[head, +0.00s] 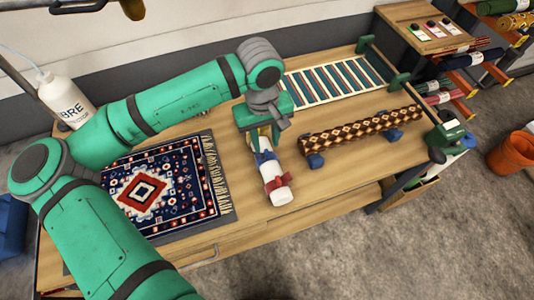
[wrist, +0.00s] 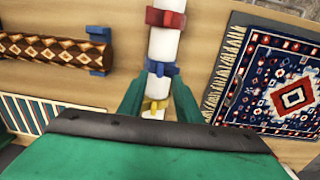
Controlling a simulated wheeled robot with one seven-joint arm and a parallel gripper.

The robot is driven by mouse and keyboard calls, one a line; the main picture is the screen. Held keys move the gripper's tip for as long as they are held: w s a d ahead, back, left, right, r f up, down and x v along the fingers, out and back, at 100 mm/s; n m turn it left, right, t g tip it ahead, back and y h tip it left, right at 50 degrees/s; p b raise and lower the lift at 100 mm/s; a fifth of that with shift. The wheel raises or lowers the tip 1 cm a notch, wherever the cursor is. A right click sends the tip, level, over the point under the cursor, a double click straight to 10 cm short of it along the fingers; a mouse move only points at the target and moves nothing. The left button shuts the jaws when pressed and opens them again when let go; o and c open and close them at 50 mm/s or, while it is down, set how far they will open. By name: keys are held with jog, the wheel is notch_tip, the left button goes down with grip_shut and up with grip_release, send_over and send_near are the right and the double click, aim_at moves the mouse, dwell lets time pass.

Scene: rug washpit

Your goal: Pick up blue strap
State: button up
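The blue strap (wrist: 160,69) is wrapped around a white roll (wrist: 165,43), between a red strap (wrist: 165,18) and a yellow strap (wrist: 152,105). In the head view the blue strap (head: 264,157) shows just below my gripper (head: 262,138), with the red strap (head: 277,183) nearer the front end of the white roll (head: 282,196). In the wrist view the green fingers of my gripper (wrist: 158,84) are apart, one on each side of the roll. Their tips are close to the blue strap; I cannot tell whether they touch it. Nothing is visibly gripped.
A patterned rug (head: 165,190) lies left of the roll on the wooden table (head: 325,185). A rolled brown rug (head: 360,130) rests on blue supports to the right. A striped rug (head: 335,80) lies behind. A white bottle (head: 66,100) stands at the back left.

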aim_at(266, 152)
jog(key=shift+f, duration=2.55)
grip_shut()
